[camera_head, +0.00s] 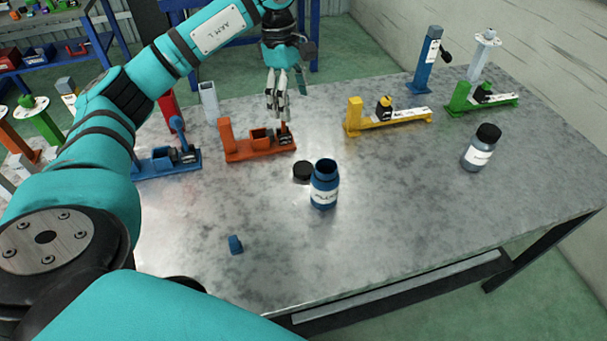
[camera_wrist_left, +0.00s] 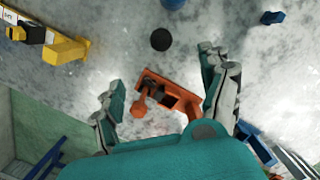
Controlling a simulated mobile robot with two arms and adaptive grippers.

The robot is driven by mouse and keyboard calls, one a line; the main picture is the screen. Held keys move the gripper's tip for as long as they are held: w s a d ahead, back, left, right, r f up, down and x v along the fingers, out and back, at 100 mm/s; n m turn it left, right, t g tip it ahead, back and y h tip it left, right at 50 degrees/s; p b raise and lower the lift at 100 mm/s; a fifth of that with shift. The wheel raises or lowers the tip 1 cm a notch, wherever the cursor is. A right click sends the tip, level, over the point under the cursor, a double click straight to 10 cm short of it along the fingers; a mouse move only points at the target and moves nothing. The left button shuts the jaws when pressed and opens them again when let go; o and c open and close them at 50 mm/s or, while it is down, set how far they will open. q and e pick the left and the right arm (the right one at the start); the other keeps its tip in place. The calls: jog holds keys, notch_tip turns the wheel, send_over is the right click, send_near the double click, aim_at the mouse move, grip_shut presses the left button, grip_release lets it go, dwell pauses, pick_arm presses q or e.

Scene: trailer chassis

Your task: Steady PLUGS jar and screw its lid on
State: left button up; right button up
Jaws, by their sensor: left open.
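The blue jar (camera_head: 324,190) stands upright and open on the metal table, with a white label that is hard to read. Its edge shows at the top of the left wrist view (camera_wrist_left: 173,3). A black round lid (camera_head: 303,172) lies on the table just left of and behind the jar; it also shows in the left wrist view (camera_wrist_left: 161,40). My left gripper (camera_head: 277,108) is open and empty, above the orange fixture behind the lid. Its two spread fingers show in the left wrist view (camera_wrist_left: 162,70). My right gripper is not in view.
An orange fixture (camera_head: 230,150) and a blue one (camera_head: 160,165) stand at the left, yellow (camera_head: 400,122) and green (camera_head: 460,104) ones at the back right. A capped jar (camera_head: 481,150) stands right. A small blue part (camera_head: 235,244) lies in front. The front right table is clear.

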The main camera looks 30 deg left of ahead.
pick_arm(q)
notch_tip(320, 180, down, 2)
jog(key=shift+w+f+b, duration=0.1)
jog(key=shift+w+b, duration=0.05)
jog(key=shift+b, duration=0.35)
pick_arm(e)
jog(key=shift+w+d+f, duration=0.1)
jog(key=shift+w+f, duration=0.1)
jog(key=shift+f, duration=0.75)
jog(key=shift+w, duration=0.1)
pick_arm(q)
jog(key=p, duration=0.3)
send_over(300, 165)
notch_tip(300, 165, down, 12)
jog(key=shift+r, duration=0.1)
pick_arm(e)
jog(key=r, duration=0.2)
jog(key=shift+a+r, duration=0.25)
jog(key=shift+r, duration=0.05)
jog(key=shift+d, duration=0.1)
